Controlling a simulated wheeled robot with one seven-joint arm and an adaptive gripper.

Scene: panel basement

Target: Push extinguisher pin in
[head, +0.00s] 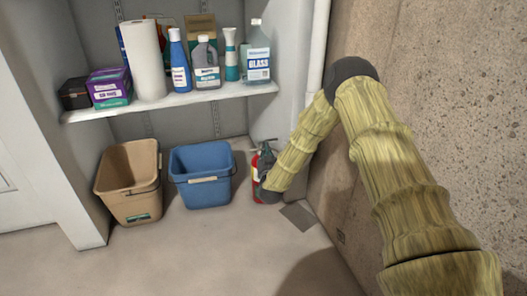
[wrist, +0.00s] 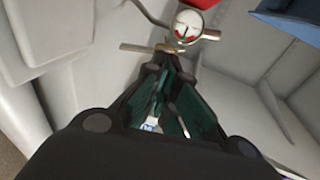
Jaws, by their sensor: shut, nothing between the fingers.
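The red fire extinguisher (head: 256,178) stands on the floor in the corner at the foot of the wall, partly hidden by the end of my arm. In the wrist view its round gauge (wrist: 189,22), white with red and green marks, shows just beyond the fingers, below a bit of the red body (wrist: 203,3). A pale metal bar (wrist: 137,47) sticks out left of the gauge; I cannot tell whether it is the pin. My gripper (wrist: 165,62) is shut and empty, its tips close to the valve. Contact cannot be told.
A blue bin (head: 203,175) stands left of the extinguisher, with a tan bin (head: 130,180) further left. Above is a white shelf (head: 190,99) with bottles, boxes and a paper roll. A rough concrete wall (head: 440,70) is close on the right. The front floor is clear.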

